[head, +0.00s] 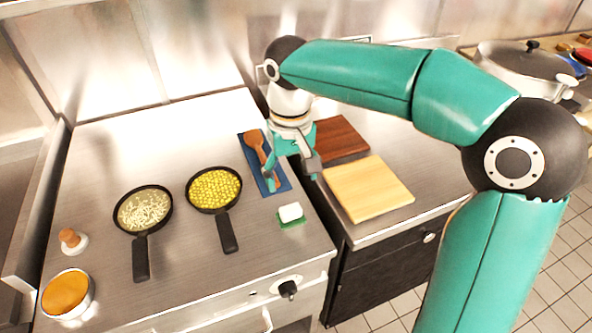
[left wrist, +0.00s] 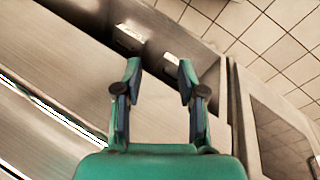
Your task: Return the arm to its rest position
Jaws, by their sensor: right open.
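My right arm reaches in from the right in the head view. Its gripper (head: 291,180) points down, open, with nothing seen between its fingers. It appears over the right edge of a blue mat (head: 283,182), beside a wooden spoon (head: 254,139) lying there; its exact height I cannot tell. My left arm is not seen in the head view. In the left wrist view, my left gripper (left wrist: 159,78) is open and empty, with its fingers apart, above a plain metal surface.
Two black pans hold pale shreds (head: 144,209) and yellow pieces (head: 214,189). A white block (head: 290,212) sits on a green pad. An orange-filled pot (head: 67,293) stands front left. Dark (head: 339,138) and light (head: 368,189) boards lie right; a lidded pot (head: 523,66) stands farther right.

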